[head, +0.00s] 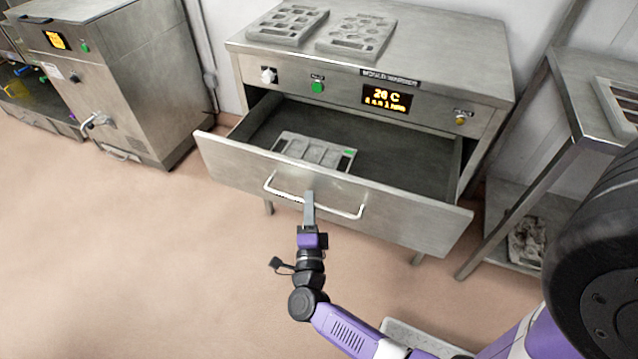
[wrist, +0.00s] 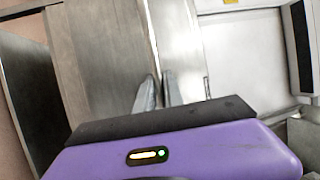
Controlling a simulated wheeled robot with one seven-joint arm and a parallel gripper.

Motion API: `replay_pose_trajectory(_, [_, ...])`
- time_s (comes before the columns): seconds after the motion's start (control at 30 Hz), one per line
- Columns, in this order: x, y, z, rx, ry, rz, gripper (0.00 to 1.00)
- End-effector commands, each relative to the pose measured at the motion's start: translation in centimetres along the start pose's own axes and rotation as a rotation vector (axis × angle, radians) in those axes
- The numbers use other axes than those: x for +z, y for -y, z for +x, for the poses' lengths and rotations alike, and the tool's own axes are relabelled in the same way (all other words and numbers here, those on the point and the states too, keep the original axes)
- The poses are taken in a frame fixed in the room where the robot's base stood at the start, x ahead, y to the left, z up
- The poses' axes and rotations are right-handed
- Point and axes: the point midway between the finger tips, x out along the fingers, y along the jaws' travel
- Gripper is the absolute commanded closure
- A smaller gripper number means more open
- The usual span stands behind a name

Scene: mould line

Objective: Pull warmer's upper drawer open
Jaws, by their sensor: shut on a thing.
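The mould warmer (head: 420,85) is a steel cabinet with a lit display reading 26 C. Its upper drawer (head: 225,160) stands pulled well out, and its inside shows. The drawer front carries a bar handle (head: 342,208). My gripper (head: 309,196) is shut on this handle near its middle. In the wrist view my gripper's two fingers (wrist: 160,92) point at a steel surface, and the handle between them is hard to make out. A grey mould (head: 312,152) with a green mark lies inside the drawer, toward the left.
Two grey moulds (head: 355,35) lie on top of the warmer. A steel table (head: 585,75) with a mould on it stands at the right. Another steel machine (head: 120,85) stands at the left. The floor (head: 130,260) in front and to the left is clear.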

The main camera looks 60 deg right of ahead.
Motion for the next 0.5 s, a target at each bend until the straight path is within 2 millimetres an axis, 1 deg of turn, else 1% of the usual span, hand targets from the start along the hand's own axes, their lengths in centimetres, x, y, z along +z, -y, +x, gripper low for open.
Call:
replay_pose_trajectory(0.03, [0.4,0.0,-1.1,0.004,0.003,0.000,1.00])
replay_pose_trajectory(0.2, [1.2,0.5,-3.2,0.003,0.000,-0.001,1.00])
replay_pose_trajectory(0.3, [1.6,0.7,-4.0,0.003,0.000,0.000,1.00])
replay_pose_trajectory(0.5, [1.9,0.8,-4.7,0.003,0.000,0.000,1.00])
